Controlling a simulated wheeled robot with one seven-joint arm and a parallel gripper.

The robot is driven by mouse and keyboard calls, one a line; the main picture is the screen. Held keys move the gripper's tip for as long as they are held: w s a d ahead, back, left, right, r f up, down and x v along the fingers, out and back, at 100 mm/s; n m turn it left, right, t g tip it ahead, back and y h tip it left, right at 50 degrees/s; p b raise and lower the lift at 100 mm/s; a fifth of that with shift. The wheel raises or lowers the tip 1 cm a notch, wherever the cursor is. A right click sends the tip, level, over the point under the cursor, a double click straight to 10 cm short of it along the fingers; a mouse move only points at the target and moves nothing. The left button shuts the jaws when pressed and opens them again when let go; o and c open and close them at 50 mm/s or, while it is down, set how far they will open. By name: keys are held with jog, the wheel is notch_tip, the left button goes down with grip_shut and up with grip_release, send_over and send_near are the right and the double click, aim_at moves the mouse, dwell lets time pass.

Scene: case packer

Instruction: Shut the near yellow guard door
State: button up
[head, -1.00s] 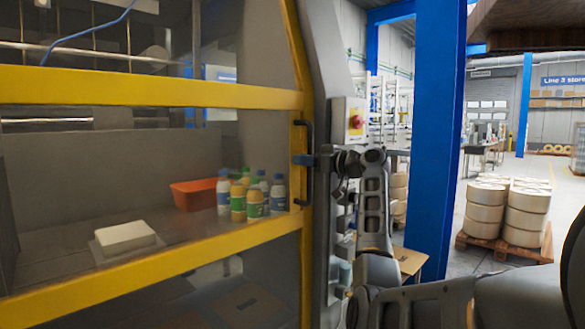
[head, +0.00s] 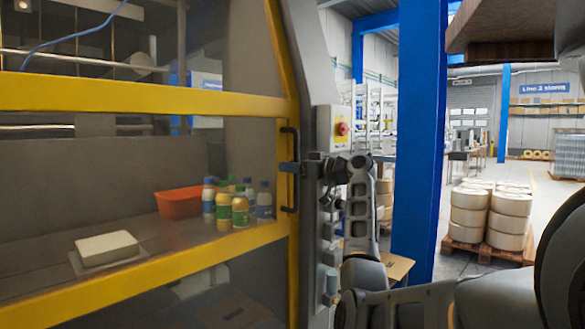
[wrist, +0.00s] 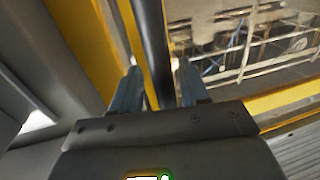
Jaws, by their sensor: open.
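The near yellow guard door (head: 140,104) fills the left of the head view, with yellow bars around clear panels. Its right edge lies close beside the grey machine post (head: 305,110); I cannot tell whether it is flush. A black upright handle (head: 290,195) is on that edge. My gripper (head: 289,167) is at the handle's middle, its blue fingers partly hidden by the handle. In the wrist view, my gripper (wrist: 157,72) is open, with the dark handle bar (wrist: 155,40) between its two fingers and the yellow frame (wrist: 85,45) beyond.
Behind the panels are an orange bin (head: 180,203), several bottles (head: 240,212) and a white block (head: 107,247). A control box with a red button (head: 341,129) is on the post. A blue pillar (head: 418,140) stands to the right, with palletised rolls (head: 490,215) beyond.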

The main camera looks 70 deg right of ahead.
jog(key=v, duration=0.7)
jog(key=shift+s, duration=0.4)
jog(key=shift+a, duration=0.1)
